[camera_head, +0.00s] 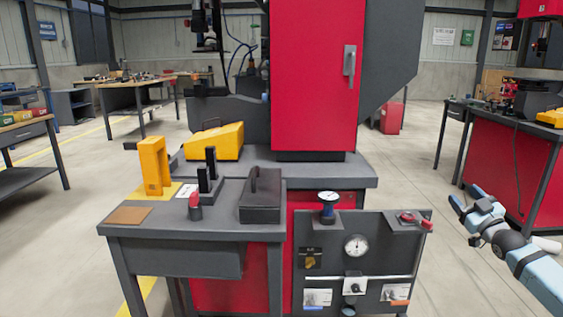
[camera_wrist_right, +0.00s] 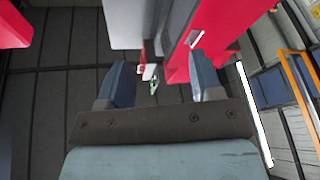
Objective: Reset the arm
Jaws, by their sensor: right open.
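My right gripper (camera_head: 466,200) is at the right side of the head view, on a light blue arm, in free space to the right of the grey panel. In the right wrist view its two dark blue fingers (camera_wrist_right: 162,85) are spread apart with nothing between them. My left gripper does not show in either view.
A grey bench (camera_head: 150,228) carries a yellow block (camera_head: 154,165), a black box (camera_head: 261,196) and a red button (camera_head: 195,205). Behind it stands a red machine cabinet (camera_head: 315,75). A grey panel (camera_head: 385,265) holds gauges. Open floor (camera_head: 430,185) lies between panel and right-hand red bench (camera_head: 510,160).

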